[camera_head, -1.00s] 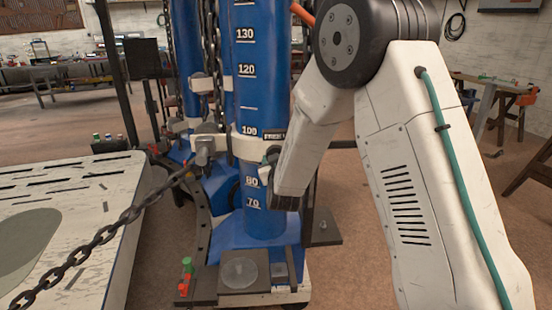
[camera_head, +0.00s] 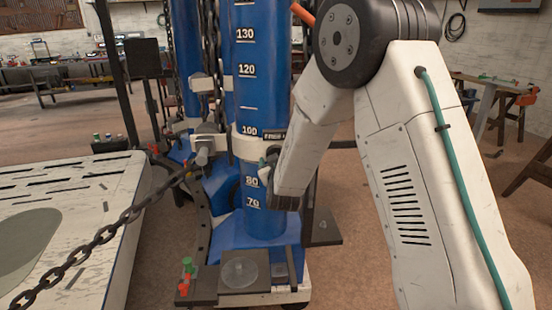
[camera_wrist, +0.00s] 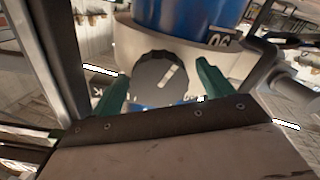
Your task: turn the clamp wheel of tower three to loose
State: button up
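A blue tower (camera_head: 263,100) with a white number scale stands in the middle of the head view. A white collar (camera_head: 245,148) wraps it, with a label partly reading "FREE". The clamp wheel (camera_wrist: 160,76), dark and scalloped with a slanted white mark, sits on the collar in the wrist view. In that view, the two green fingers of my gripper (camera_wrist: 162,88) stand apart on either side of the wheel, with gaps visible. In the head view my arm hides the wheel and most of the gripper. A letter "K" shows left of the wheel; other lettering is hidden.
A taut chain (camera_head: 100,235) runs from the tower's side across a pale slotted platform (camera_head: 85,195) at left. A dark base plate (camera_head: 245,270) with red and green knobs (camera_head: 186,275) is below the tower.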

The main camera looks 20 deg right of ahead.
jog(key=v, duration=0.7)
jog(key=shift+s, duration=0.4)
jog(key=shift+a, duration=0.1)
